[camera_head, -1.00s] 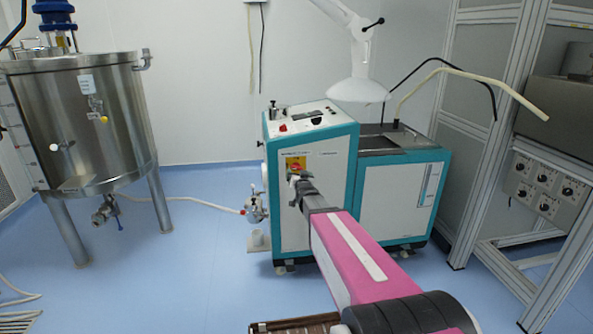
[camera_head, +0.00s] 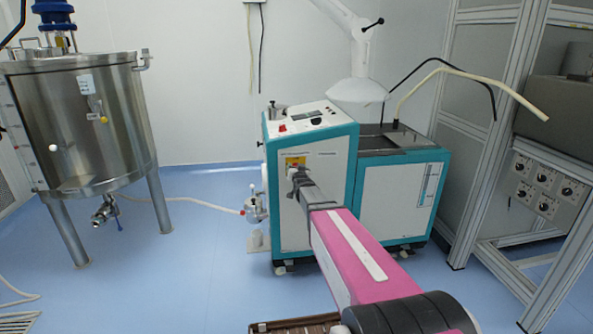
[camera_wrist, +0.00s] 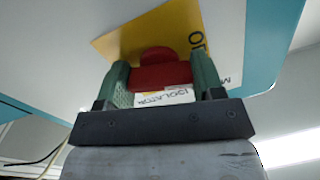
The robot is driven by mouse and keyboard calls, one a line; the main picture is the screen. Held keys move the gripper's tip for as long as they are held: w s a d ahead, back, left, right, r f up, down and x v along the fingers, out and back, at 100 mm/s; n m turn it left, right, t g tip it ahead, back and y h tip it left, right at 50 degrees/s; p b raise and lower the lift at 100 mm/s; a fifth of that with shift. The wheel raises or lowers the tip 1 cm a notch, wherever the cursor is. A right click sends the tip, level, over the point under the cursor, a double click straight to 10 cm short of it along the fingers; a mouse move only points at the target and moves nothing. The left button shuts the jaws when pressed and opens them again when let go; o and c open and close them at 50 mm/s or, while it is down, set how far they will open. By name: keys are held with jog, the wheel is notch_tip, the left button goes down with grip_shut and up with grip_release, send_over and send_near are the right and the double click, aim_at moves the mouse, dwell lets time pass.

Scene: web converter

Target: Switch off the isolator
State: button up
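The isolator is a red rotary knob (camera_wrist: 160,75) on a yellow plate (camera_wrist: 120,42), on the front of the white and teal machine (camera_head: 325,195). My gripper (camera_wrist: 162,85) is right at the knob in the wrist view. Its two green fingers are spread wide, one on each side of the red knob. I cannot make out whether the finger pads press on it. A white label with upside-down lettering, partly hidden, lies below the knob in that view. In the head view my gripper (camera_head: 295,172) covers most of the knob, and the yellow plate (camera_head: 296,161) shows around it.
A steel tank (camera_head: 85,120) on legs stands at the left. A metal frame with a panel of dials (camera_head: 535,185) stands at the right. A white lamp-like hood (camera_head: 358,88) hangs over the machine.

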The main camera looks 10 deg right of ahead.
jog(key=shift+n, duration=1.5)
jog(key=o, duration=0.9)
jog(key=s, duration=1.1)
